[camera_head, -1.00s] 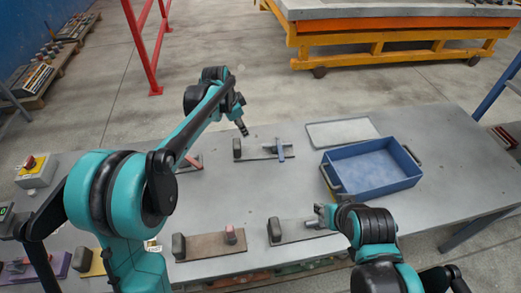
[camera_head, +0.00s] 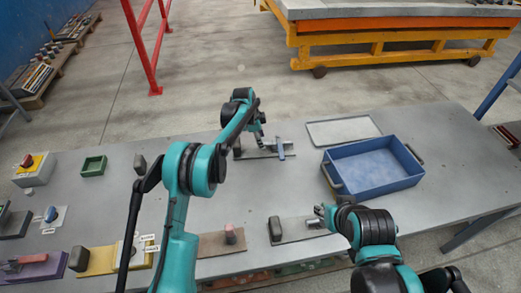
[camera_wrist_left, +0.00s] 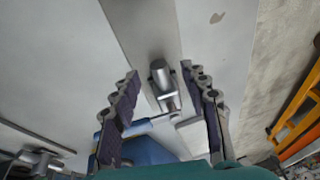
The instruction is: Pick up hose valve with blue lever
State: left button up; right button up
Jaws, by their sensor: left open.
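The hose valve with the blue lever (camera_head: 281,149) sits at the right end of a grey-brown plate (camera_head: 256,154) towards the back of the table. My left gripper (camera_head: 264,145) is open at this plate, just left of the blue lever. In the left wrist view, a metallic valve body (camera_wrist_left: 160,78) lies between the spread fingers of my left gripper (camera_wrist_left: 163,105), with nothing clasped. Contact with the fingers cannot be made out. My right gripper (camera_head: 319,212) is low, by the right end of another plate (camera_head: 290,231); whether its fingers are apart is unclear.
A blue tray (camera_head: 345,188) stands right of the valve, with a flat pale panel (camera_head: 343,130) behind it. More plates with fittings, a small green box (camera_head: 93,166) and a yellow-grey switch box (camera_head: 35,170) fill the left side.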

pick_arm(q)
jog(key=b+x, duration=0.1)
jog(key=x, duration=0.2)
jog(key=shift+d+f, duration=0.15)
jog(key=shift+f, duration=0.05)
jog(key=shift+s+r, duration=0.1)
grip_shut()
